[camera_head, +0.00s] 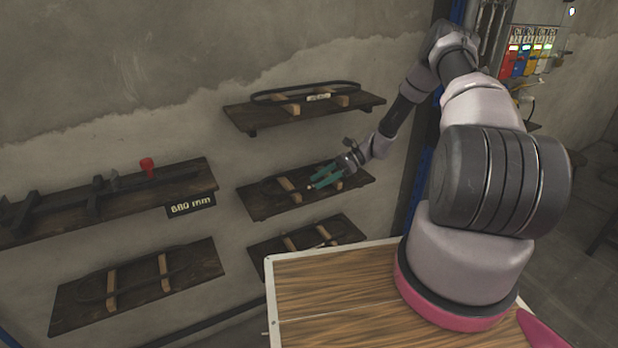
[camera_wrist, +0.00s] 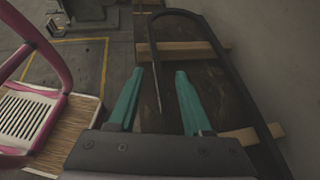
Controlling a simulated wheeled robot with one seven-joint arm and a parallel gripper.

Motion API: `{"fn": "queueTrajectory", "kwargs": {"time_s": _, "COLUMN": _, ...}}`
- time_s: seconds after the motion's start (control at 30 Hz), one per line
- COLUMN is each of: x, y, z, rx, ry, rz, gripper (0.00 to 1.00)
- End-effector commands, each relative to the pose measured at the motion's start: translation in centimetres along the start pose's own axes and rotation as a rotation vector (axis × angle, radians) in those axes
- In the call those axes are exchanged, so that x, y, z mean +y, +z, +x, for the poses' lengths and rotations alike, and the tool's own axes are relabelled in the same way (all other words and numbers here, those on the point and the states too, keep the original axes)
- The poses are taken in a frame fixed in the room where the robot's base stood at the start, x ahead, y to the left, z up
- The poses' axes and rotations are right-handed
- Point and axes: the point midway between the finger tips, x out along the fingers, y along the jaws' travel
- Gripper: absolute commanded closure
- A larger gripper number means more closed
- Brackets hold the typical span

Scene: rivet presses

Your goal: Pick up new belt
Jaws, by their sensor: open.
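Black belts rest on wooden blocks on several dark wall shelves. The belt nearest my gripper (camera_head: 326,177) lies on the middle right shelf (camera_head: 258,210). In the wrist view this belt (camera_wrist: 239,82) runs as a long dark loop over two wooden blocks. My gripper, with teal fingers (camera_wrist: 158,95), is open and empty. I cannot tell whether the fingers touch anything. Another belt (camera_head: 345,84) lies on the upper shelf. Which belt is the new one is not marked legibly.
A lower right shelf (camera_head: 348,232) and a lower left shelf (camera_head: 205,262) also carry blocks. A blue post (camera_head: 412,190) stands right of the shelves.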

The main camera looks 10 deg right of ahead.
Motion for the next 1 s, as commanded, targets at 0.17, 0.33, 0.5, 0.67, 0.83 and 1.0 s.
{"fn": "queueTrajectory", "kwargs": {"time_s": 0.17, "x": 0.0, "y": 0.0, "z": 0.0, "rx": 0.0, "ry": 0.0, "rz": 0.0, "gripper": 0.73}}
{"fn": "queueTrajectory", "kwargs": {"time_s": 0.33, "x": 0.0, "y": 0.0, "z": -0.1, "rx": 0.0, "ry": 0.0, "rz": 0.0, "gripper": 1.0}}
{"fn": "queueTrajectory", "kwargs": {"time_s": 0.5, "x": 0.0, "y": 0.0, "z": -0.1, "rx": -0.001, "ry": 0.0, "rz": 0.0, "gripper": 1.0}}
{"fn": "queueTrajectory", "kwargs": {"time_s": 0.67, "x": 0.0, "y": 0.0, "z": -0.1, "rx": -0.001, "ry": 0.0, "rz": 0.0, "gripper": 1.0}}
{"fn": "queueTrajectory", "kwargs": {"time_s": 0.83, "x": 0.0, "y": 0.3, "z": -0.2, "rx": 0.0, "ry": 0.001, "rz": -0.001, "gripper": 1.0}}
{"fn": "queueTrajectory", "kwargs": {"time_s": 1.0, "x": -0.3, "y": 1.5, "z": -0.8, "rx": 0.0, "ry": 0.003, "rz": -0.004, "gripper": 1.0}}
